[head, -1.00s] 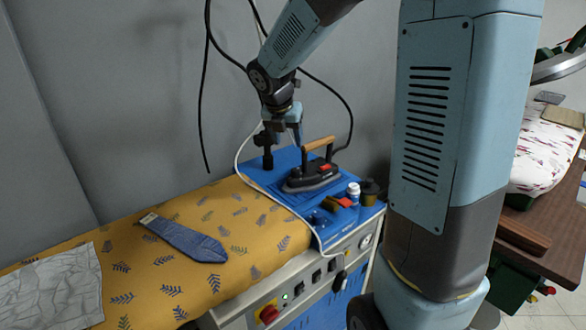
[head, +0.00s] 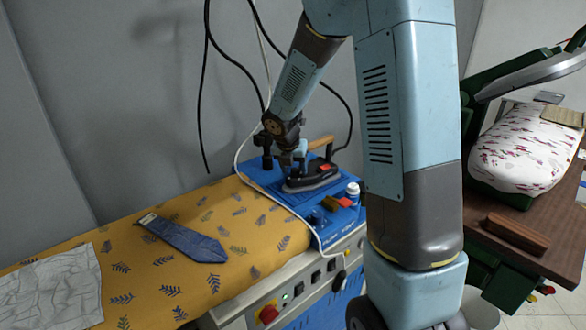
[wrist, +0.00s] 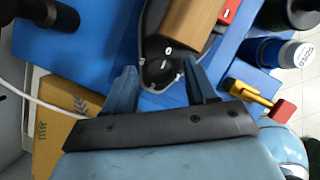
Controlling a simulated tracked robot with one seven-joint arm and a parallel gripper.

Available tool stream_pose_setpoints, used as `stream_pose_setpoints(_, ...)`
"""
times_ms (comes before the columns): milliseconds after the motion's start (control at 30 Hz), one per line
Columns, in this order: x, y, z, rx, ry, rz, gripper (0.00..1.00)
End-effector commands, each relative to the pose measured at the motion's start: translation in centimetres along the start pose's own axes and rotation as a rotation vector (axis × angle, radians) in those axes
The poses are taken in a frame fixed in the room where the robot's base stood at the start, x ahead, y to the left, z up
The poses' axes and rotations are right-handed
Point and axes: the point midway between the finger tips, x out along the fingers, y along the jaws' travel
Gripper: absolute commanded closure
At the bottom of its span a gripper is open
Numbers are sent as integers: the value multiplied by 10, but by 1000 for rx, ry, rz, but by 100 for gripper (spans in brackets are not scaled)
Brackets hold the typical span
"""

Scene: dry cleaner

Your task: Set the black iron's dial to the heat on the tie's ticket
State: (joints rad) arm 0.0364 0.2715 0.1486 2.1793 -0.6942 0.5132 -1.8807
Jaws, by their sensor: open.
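The black iron (head: 318,176) with a wooden handle stands on the blue end tray of the ironing board. In the wrist view the iron (wrist: 160,45) lies ahead of my gripper, its dial (wrist: 163,64) with white marks between and just beyond my fingertips. My gripper (wrist: 163,80) is open, its two blue fingers on either side of the dial end. In the head view my gripper (head: 288,165) is low at the left end of the iron. The blue tie (head: 185,239) lies on the yellow patterned board, a small pale ticket (head: 148,219) at its narrow end; its marking is too small to read.
A grey cloth (head: 50,287) lies at the board's left. Black cables (head: 204,100) and a white cord hang near my arm.

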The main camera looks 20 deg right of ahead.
Motion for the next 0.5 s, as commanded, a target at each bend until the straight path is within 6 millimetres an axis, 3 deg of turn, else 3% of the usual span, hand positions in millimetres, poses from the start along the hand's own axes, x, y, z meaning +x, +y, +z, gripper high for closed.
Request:
stream_pose_setpoints(333,4,0,0,0,0,1,44)
stream_pose_setpoints(500,4,0,0,-1,0,1,59)
